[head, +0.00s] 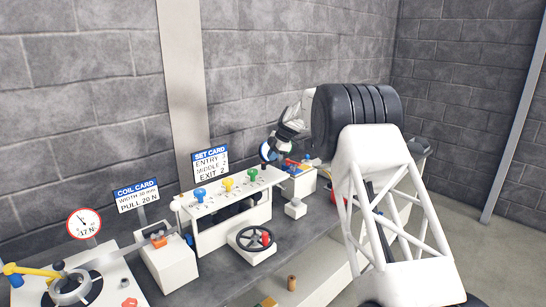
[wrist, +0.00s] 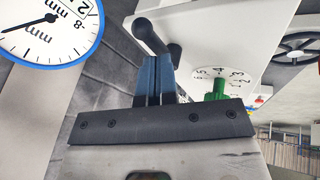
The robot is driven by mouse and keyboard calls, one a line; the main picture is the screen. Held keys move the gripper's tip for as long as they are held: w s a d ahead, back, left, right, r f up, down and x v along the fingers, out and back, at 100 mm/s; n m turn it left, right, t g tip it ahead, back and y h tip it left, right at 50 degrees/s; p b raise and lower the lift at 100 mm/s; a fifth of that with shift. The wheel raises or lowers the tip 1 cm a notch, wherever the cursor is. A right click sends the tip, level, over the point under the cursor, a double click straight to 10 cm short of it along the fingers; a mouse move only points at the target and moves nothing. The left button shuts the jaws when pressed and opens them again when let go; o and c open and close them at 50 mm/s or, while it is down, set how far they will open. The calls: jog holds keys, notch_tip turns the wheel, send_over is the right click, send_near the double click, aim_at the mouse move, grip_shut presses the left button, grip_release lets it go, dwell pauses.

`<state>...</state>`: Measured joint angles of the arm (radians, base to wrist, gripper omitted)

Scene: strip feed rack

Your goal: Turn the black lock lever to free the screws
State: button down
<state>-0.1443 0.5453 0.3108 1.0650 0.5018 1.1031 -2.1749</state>
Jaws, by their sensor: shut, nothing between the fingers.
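A blue-rimmed dial gauge (wrist: 50,30) is close on the left of my gripper. A green knob (wrist: 217,88) with a numbered scale is close on the right. In the head view, a white stand with coloured knobs (head: 227,184) and a black handwheel (head: 250,238) stand along the bench.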

jog(key=shift+s+r, duration=0.1)
jog(key=shift+s+d+r, duration=0.6)
jog(key=shift+s, duration=0.1)
jog(key=shift+s+d+r, duration=0.45)
jog(key=shift+s+r, duration=0.05)
jog(key=shift+s, duration=0.1)
jog(key=v, duration=0.9)
jog(key=shift+d+r, duration=0.15)
jog(key=shift+r, duration=0.25)
